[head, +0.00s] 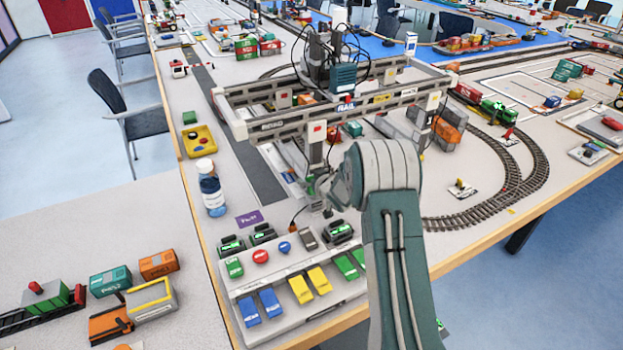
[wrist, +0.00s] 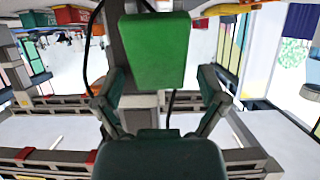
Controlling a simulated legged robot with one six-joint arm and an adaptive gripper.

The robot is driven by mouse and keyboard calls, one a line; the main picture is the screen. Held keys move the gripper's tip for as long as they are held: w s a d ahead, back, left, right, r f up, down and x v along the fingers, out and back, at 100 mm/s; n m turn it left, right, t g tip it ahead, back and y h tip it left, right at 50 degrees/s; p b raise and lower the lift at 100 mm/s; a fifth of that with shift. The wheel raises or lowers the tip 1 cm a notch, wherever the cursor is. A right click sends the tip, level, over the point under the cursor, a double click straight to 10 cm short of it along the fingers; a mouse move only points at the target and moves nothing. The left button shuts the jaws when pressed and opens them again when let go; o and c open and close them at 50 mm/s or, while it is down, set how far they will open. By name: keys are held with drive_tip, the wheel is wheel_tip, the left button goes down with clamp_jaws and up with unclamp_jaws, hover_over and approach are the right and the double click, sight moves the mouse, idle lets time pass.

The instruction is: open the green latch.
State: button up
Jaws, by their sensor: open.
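In the wrist view, a bright green block (wrist: 155,50) stands ahead of my gripper (wrist: 165,88), in line with the gap between its two fingers. The fingers are spread apart, and I see nothing held between them. Whether this block is the green latch, I cannot tell for sure. A grey post is behind it. In the head view, my gripper (head: 322,192) is small and partly hidden by my arm, near the near leg of the gantry crane (head: 345,108). I cannot make out the green block there. I cannot tell whether the fingers touch it.
A control panel (head: 300,322) with green, blue and yellow switches is at the table's near edge. A white and blue bottle (head: 211,190) and a yellow tray (head: 198,141) stand to the left. Curved track (head: 500,160) lies to the right. Cables hang from the crane.

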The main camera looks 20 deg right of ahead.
drive_tip(key=c, duration=1.2)
drive_tip(key=shift+o, duration=0.2)
drive_tip(key=shift+s, duration=0.1)
drive_tip(key=shift+s+d+r+t, duration=0.1)
drive_tip(key=shift+s+t, duration=0.15)
drive_tip(key=shift+t, duration=0.45)
drive_tip(key=o, duration=1.2)
drive_tip(key=shift+c, duration=0.2)
